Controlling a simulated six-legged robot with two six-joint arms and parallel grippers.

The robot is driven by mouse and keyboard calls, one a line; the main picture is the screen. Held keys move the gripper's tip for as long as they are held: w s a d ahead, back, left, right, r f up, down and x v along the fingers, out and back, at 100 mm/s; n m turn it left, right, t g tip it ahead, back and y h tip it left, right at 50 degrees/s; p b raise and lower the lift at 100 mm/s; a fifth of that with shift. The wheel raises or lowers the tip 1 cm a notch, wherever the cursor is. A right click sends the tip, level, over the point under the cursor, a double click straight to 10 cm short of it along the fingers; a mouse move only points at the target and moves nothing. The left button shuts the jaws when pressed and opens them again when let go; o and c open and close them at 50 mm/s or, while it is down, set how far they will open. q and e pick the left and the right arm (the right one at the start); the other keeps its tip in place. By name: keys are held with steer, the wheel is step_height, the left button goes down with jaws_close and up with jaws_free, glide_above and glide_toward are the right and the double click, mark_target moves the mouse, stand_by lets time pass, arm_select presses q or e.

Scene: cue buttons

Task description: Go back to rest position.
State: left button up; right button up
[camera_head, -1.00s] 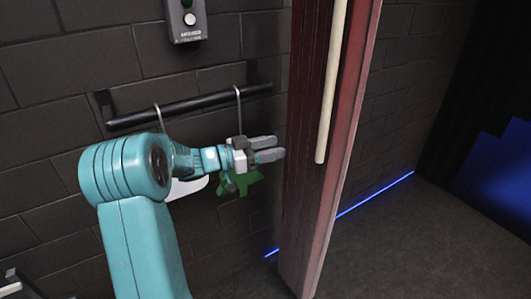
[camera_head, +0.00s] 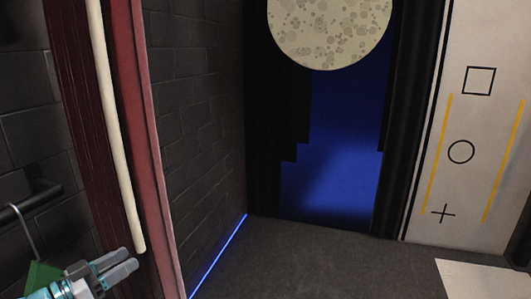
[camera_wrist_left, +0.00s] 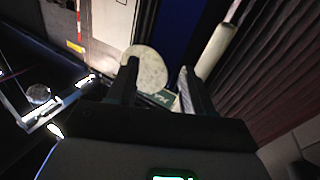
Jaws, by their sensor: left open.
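My left gripper (camera_head: 128,263) is at the lower left of the head view, close in the picture to the lower end of a cream pole (camera_head: 118,130). Its two grey fingers are apart with nothing between them. In the left wrist view its dark fingers (camera_wrist_left: 158,72) also stand apart and empty. Only the end of my left arm shows; the rest is out of frame. My right gripper is in neither view.
A dark red panel (camera_head: 143,120) stands upright beside my left gripper. A green shape (camera_head: 42,275) hangs near a dark rail (camera_head: 32,203). A moon disc (camera_head: 330,30) and a marked white board (camera_head: 468,150) are farther off.

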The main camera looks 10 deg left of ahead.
arm_select(q)
steer(key=w+d+f+n+g+h, duration=0.1)
steer(key=w+d+f+n, duration=0.1)
steer(key=w+d+f, duration=0.5)
steer(key=d+f+n+h, duration=0.15)
steer(key=d+f, duration=0.25)
steer(key=d, duration=0.6)
steer(key=s+d+f+n+g+y, duration=0.3)
steer(key=s+d+f+g+y, duration=0.1)
steer(key=d+f, duration=0.9)
steer(key=s+d+f+g, duration=0.3)
steer(key=s+f+g, duration=0.2)
steer(key=s+f, duration=0.35)
steer(key=s+f+g+y, duration=0.1)
steer(key=s+f+g, duration=0.2)
steer(key=s, duration=0.4)
steer(key=s+a+f+g+y, duration=0.1)
steer(key=s+f+g+y, duration=0.1)
steer(key=s, duration=0.5)
steer(key=shift+a+f+g, duration=0.25)
steer(key=shift+f+g, duration=0.2)
steer(key=shift+g, duration=0.15)
